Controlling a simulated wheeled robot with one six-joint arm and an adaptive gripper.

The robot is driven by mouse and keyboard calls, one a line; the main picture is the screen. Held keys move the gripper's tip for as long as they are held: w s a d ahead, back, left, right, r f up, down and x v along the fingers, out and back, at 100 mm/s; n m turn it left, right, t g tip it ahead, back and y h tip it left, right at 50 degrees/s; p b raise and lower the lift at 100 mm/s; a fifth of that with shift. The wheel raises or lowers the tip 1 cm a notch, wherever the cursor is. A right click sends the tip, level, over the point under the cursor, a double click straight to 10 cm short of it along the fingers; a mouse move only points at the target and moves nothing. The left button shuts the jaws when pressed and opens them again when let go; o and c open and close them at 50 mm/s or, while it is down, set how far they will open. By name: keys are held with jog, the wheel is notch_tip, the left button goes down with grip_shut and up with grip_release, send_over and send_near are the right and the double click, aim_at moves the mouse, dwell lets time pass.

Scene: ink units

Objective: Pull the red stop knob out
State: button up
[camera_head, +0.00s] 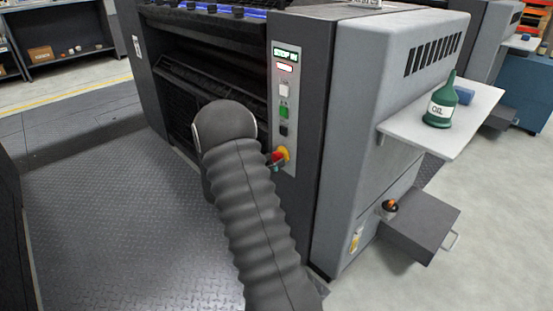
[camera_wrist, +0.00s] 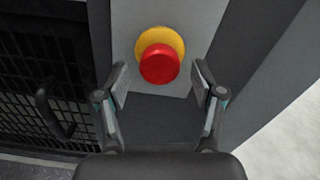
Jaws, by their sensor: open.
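The red stop knob (camera_wrist: 159,64) sits on a round yellow base on the light grey control panel. In the wrist view it is at upper centre, ahead of my open gripper (camera_wrist: 160,75), roughly in line with the gap between the two fingers. The fingers stand apart on either side, and I see no contact with the knob. In the head view the red knob (camera_head: 278,156) shows at the lower end of the panel, partly hidden by my gripper (camera_head: 273,165). My arm's grey ribbed sleeve covers the area below and left of it.
Above the knob the panel (camera_head: 288,60) carries a lit display and several buttons. A shelf (camera_head: 470,110) with a green oil bottle (camera_head: 441,103) and an open drawer (camera_head: 425,220) stick out at right. A dark handle (camera_wrist: 52,112) is left of my gripper. The plate floor at left is clear.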

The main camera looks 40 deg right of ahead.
jog(key=shift+w+d, duration=0.1)
jog(key=shift+d, duration=1.05)
